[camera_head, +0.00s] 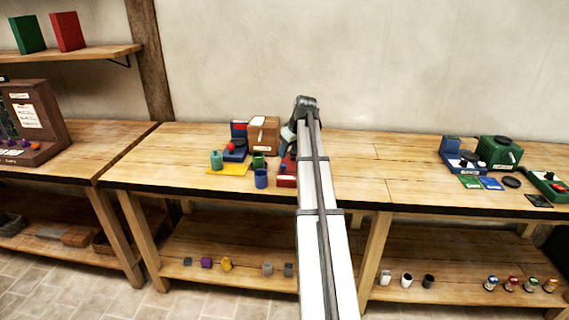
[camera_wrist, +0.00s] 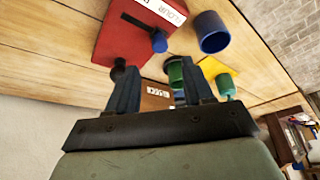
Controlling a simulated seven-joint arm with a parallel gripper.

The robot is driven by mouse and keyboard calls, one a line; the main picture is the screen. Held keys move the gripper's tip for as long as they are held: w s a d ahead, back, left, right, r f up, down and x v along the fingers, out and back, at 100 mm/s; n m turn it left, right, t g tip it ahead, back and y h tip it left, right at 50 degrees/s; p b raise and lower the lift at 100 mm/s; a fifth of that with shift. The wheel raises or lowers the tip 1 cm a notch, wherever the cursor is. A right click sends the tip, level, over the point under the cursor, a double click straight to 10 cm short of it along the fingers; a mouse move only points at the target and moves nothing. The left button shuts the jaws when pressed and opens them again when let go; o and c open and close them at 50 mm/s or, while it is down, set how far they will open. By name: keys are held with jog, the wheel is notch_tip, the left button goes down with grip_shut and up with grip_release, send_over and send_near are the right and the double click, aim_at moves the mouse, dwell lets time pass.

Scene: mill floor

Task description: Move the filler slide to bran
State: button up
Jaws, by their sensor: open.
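A red box (camera_wrist: 125,40) with a black slot and a blue knob (camera_wrist: 159,41) in it shows in the wrist view; this looks like the filler slide. Its white label (camera_wrist: 168,10) is cut off by the frame edge and seems to end in "LOUR"; I cannot read "bran" on it. The blue knob sits at the slot's end nearer the blue cup. In the head view the red box (camera_head: 286,181) is partly hidden by my arm. My gripper (camera_wrist: 163,82) is open and empty, its fingers apart from the knob; in the head view its fingers are not clear.
A blue cup (camera_wrist: 211,32), a green piece (camera_wrist: 176,75) and a yellow mat (camera_wrist: 213,69) lie beside the red box. A brown box (camera_wrist: 157,98) with a label stands beyond my fingers.

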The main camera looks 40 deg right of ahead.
aim_at(285, 165)
jog(key=x, duration=0.7)
jog(key=shift+w+f, duration=0.2)
grip_shut()
dwell(0.5)
